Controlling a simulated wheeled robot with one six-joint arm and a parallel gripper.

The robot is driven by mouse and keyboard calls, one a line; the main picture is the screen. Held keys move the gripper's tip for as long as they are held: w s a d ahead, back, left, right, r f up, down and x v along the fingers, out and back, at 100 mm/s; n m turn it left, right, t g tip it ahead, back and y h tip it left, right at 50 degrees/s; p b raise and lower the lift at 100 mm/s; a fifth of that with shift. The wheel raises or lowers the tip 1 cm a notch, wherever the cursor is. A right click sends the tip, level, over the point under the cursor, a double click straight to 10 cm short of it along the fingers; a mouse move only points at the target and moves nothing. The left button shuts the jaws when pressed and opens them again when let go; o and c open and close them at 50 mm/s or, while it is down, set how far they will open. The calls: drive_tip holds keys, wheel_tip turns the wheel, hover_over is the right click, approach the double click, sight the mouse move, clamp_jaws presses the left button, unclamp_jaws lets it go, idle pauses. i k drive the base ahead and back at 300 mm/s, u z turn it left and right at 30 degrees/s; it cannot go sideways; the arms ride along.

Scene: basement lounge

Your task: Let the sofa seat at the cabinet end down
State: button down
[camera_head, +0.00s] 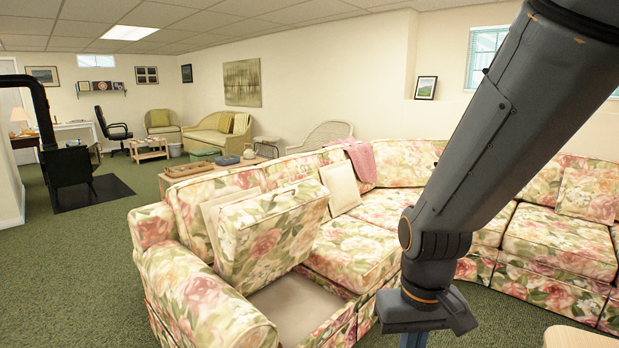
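A floral sectional sofa (370,250) fills the middle and right. At its left end, beside the rolled arm (205,305), one seat (270,235) is raised and tilted up toward the backrest. Below it a pale open compartment (295,305) shows, and I see nothing in it. The other visible seats lie flat. My gripper (414,340) hangs from my arm at the lower middle, right of the raised seat and apart from it in the picture. Its fingertips are cut off by the lower edge, so its opening is hidden. I cannot make out a cabinet for certain.
A pale cushion (340,187) leans on the sofa back, with a pink throw (360,160) over the backrest. A wooden-topped surface (580,337) is at the lower right corner. Green carpet (75,285) is clear at left. A black stove (70,168) stands farther back.

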sight(260, 237)
drive_tip(key=z, duration=0.15)
drive_tip(key=i, duration=0.85)
drive_tip(key=u, duration=0.4)
drive_tip(key=i, duration=0.75)
drive_tip(key=u, duration=0.45)
